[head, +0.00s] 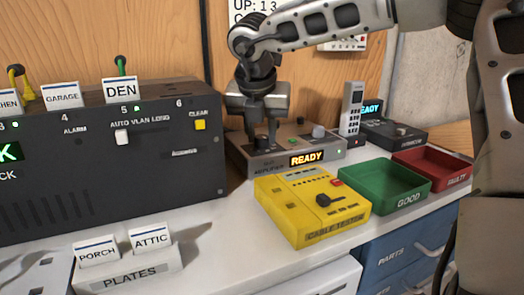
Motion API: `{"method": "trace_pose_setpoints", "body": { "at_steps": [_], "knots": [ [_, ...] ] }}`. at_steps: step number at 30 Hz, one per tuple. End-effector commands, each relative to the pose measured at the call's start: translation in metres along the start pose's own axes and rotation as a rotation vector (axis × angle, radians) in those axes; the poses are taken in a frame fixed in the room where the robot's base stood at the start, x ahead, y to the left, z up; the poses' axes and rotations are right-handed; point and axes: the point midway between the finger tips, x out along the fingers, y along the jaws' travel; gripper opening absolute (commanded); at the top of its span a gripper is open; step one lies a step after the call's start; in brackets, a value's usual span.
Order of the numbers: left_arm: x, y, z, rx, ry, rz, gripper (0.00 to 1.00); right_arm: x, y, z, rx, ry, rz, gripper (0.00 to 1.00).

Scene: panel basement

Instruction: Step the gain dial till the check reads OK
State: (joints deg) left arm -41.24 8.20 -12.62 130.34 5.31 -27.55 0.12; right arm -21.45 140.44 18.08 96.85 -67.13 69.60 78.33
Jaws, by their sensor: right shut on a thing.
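My right gripper (262,134) reaches down from above onto a grey box labelled as an amplifier (237,158). It is shut on a dark dial (262,143) on the left of the box's top, which I take to be the gain dial. The dial's marks are too small to read, and the fingers partly hide it. An amber display (307,158) on the box's front reads READY. A green display (9,152) on the dark panel is cut off by the left edge; only a "K" shows, above lettering ending in "CK". My left gripper is not in view.
The dark panel (120,175) with name plates and a yellow button fills the left. A yellow tester (310,215) stands before the amplifier. A green GOOD tray (427,179) and red FAULTY tray (462,168) stand right. A plate holder (128,277) is at front left.

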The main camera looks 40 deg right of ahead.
Motion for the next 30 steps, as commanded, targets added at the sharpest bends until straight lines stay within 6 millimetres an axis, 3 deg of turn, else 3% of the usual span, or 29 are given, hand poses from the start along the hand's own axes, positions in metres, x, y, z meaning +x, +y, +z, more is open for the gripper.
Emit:
{"method": "trace_pose_setpoints", "body": {
  "at_steps": [12,26,27,29,30],
  "knots": [
    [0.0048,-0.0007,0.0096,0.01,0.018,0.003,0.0,0.0005,0.001,0.0,0.151,0.0,-0.063,0.05],
    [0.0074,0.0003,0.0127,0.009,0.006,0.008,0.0,-0.0004,0.0011,0.0005,0.163,0.001,-0.068,0.05],
    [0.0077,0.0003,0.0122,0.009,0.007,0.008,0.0,-0.0004,0.0011,0.0005,0.163,0.001,-0.068,0.33],
    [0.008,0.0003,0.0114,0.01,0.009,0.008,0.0,-0.0003,0.0011,0.0005,0.163,0.001,-0.068,0.5],
    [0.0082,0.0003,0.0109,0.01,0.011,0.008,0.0,-0.0003,0.0011,0.0005,0.163,0.001,-0.068,0.5]
  ]
}}
